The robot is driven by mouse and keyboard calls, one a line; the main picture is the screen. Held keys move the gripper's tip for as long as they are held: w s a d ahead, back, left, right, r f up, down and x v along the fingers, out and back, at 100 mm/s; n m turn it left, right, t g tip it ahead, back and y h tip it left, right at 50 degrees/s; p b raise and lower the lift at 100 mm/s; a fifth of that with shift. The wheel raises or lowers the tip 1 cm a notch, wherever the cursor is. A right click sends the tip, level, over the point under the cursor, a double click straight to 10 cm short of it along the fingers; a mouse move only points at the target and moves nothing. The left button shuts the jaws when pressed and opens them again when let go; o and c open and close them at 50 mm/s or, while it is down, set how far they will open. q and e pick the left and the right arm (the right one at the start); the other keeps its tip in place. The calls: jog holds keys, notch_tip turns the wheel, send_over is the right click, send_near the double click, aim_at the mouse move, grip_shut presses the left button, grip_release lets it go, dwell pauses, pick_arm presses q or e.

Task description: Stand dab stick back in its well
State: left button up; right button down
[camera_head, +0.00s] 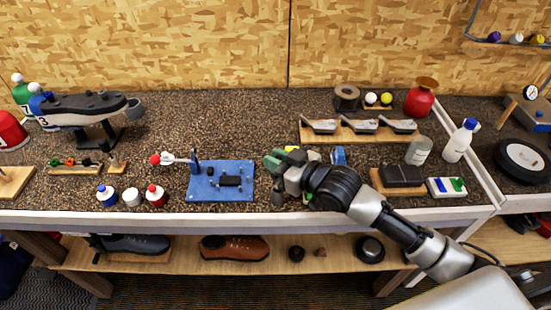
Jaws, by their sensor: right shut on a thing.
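My right gripper (277,172) is above the bench, just right of the blue fixture plate, its arm coming in from the lower right. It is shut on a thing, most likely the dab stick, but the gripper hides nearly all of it. A small dark piece (278,198) shows just below the gripper; I cannot tell whether it is the stick's end or something on the bench. I cannot make out the well. My left gripper is not in view.
The blue fixture plate (207,188) carries a small vise. A wooden rack (309,136) with club heads is behind. The bench's front edge is close.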

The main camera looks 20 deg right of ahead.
jog(key=shift+f, duration=0.25)
jog(key=shift+f, duration=0.35)
jog(key=shift+f+b, duration=0.35)
jog(key=shift+b, duration=0.05)
dwell(0.4)
jog(key=shift+f, duration=0.4)
jog(key=shift+f, duration=0.1)
jog(key=c, duration=1)
grip_release()
